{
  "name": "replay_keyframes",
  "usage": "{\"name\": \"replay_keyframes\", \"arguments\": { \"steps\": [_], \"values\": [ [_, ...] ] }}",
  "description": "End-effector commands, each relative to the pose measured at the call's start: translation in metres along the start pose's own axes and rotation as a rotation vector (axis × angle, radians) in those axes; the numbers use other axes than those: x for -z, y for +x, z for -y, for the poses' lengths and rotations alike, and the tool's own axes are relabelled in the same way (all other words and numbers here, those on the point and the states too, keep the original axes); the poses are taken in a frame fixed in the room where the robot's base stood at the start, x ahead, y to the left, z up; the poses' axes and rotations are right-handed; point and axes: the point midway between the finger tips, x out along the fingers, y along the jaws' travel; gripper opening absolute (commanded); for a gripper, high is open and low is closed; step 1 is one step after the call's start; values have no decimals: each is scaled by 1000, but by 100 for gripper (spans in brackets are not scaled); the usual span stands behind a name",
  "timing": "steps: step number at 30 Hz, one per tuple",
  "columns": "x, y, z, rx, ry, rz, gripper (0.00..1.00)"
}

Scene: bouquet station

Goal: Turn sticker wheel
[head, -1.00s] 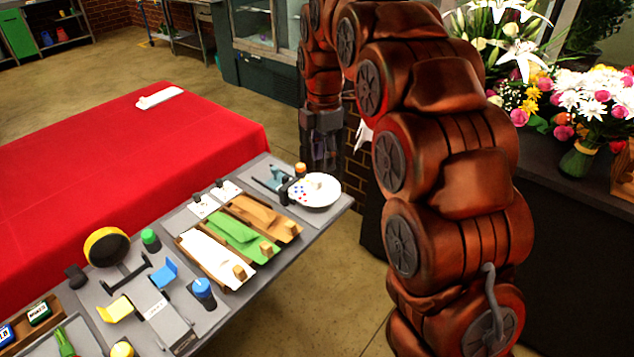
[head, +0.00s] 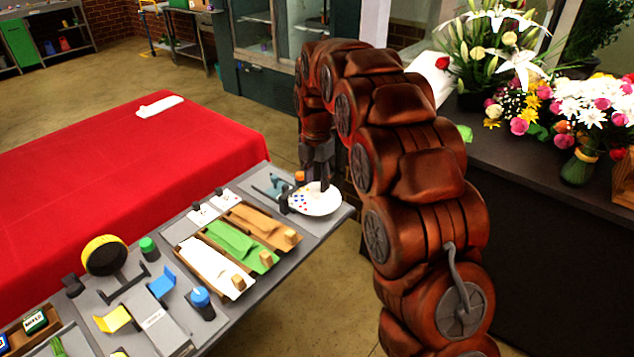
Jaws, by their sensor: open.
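The sticker wheel (head: 316,203) is a round white disc with small coloured dots, at the far right end of the grey work table. A dark post with an orange top (head: 299,177) and a teal device (head: 274,186) stand beside its left edge. My gripper (head: 322,182) points down at the end of my reddish-brown arm, right above the back of the wheel. Its fingers are dark and small in the picture. They look close to the disc, but I cannot tell whether they touch it.
Brown, green and white trays (head: 236,246) lie left of the wheel on the grey table. Farther left are a yellow-black roll (head: 104,255) and a blue-topped bottle (head: 202,303). A red-covered table (head: 120,165) is behind. Flowers (head: 590,115) stand on a dark counter at right.

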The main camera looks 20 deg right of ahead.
Motion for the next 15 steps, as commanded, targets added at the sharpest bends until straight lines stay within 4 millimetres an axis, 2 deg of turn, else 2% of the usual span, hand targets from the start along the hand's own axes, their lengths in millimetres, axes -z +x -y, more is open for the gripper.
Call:
{"name": "replay_keyframes", "arguments": {
  "steps": [6, 15],
  "values": [
    [0, 16, 0, -1, 1, 0, 41],
    [0, 19, -1, -2, 0, 1, 41]
  ]
}}
